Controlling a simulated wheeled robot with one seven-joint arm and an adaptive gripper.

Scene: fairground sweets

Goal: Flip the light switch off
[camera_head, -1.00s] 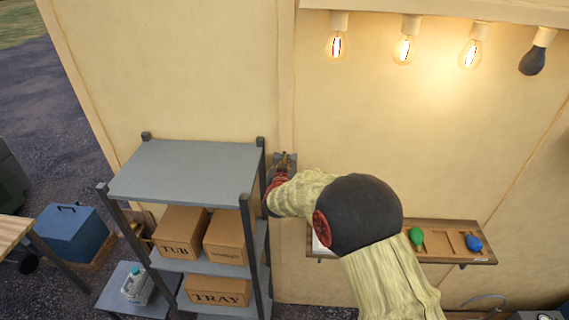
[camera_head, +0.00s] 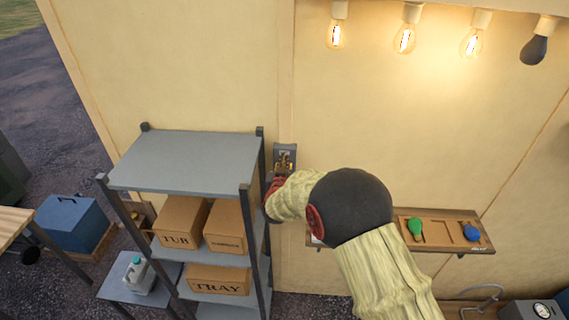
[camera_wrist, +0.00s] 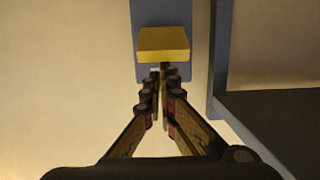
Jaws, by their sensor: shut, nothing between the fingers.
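The light switch is a grey plate (camera_head: 291,148) on the cream wall, just right of the metal shelf. In the wrist view its grey plate (camera_wrist: 147,14) carries a wide yellow lever (camera_wrist: 164,44). My gripper (camera_head: 284,165) is in front of the plate, partly covering it in the head view. In the wrist view the fingertips of my gripper (camera_wrist: 160,72) are together and empty, at the lever's lower edge in the picture. I cannot tell whether they touch the lever. Three bulbs (camera_head: 404,38) above are lit; a dark bulb (camera_head: 534,50) hangs at the right end.
The grey shelf (camera_head: 190,160) with cardboard boxes (camera_head: 180,222) stands close left of my gripper; its dark frame (camera_wrist: 218,60) shows in the wrist view. A wall ledge (camera_head: 440,240) with green and blue items is behind my arm at right. The upper wall is clear.

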